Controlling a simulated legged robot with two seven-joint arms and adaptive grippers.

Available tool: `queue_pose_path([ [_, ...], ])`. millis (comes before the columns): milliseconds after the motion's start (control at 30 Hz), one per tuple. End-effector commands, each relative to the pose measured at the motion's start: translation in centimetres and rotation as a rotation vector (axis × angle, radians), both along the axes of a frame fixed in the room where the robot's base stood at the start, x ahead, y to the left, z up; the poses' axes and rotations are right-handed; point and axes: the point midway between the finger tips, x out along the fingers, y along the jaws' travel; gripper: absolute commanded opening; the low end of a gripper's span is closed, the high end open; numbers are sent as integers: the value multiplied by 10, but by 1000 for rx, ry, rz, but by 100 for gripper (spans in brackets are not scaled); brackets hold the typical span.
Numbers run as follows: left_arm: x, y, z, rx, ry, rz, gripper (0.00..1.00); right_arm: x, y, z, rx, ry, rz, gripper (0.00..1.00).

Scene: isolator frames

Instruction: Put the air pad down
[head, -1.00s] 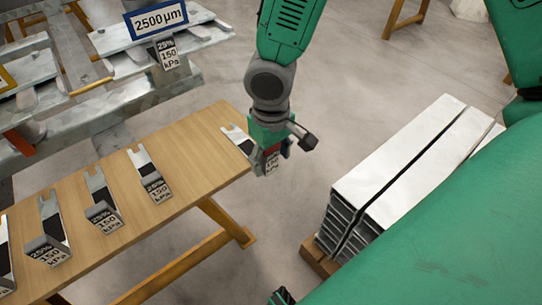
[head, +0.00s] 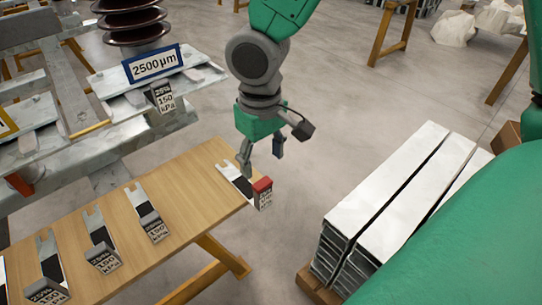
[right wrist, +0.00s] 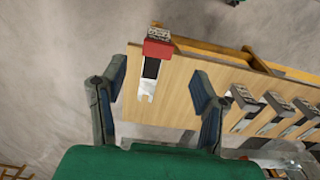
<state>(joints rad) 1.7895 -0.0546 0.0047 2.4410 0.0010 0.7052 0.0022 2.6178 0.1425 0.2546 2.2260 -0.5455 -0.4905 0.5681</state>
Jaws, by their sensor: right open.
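The air pad (head: 235,182) is a flat forked metal plate with a dark patch, a red part and a labelled end block. It lies at the right end of the wooden table (head: 190,205), its red end (head: 262,185) sticking out past the edge. It also shows in the right wrist view, its red part (right wrist: 157,48) at the far end. My right gripper (head: 262,155) is open and empty, just above and behind the pad, apart from it. In the right wrist view its two fingers (right wrist: 157,88) stand wide apart. My left gripper is not in view.
Several similar pads, one of them here (head: 151,222), lie in a row along the table. A metal frame with a 2500 µm sign (head: 154,63) stands behind. Stacked metal beams (head: 385,190) lie on the floor at right. Floor between is clear.

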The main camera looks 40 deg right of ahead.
Motion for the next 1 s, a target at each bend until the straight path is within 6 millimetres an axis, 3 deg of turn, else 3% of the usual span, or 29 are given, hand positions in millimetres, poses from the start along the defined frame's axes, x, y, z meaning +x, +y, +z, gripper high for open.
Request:
queue_pose_path([
  [167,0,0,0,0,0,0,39,-2,1,-2,5,5,1,55],
  [267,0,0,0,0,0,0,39,-11,5,-27,39,28,-1,55],
  [467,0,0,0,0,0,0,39,-59,13,-130,142,64,-35,55],
  [600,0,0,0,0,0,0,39,-108,-1,-197,131,33,-63,55],
  [700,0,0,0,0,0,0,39,-139,-19,-226,82,0,-59,55],
  [833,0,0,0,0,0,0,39,-164,-38,-245,22,-34,-39,55],
  [1000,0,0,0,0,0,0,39,-172,-46,-250,-8,-54,-25,55],
])
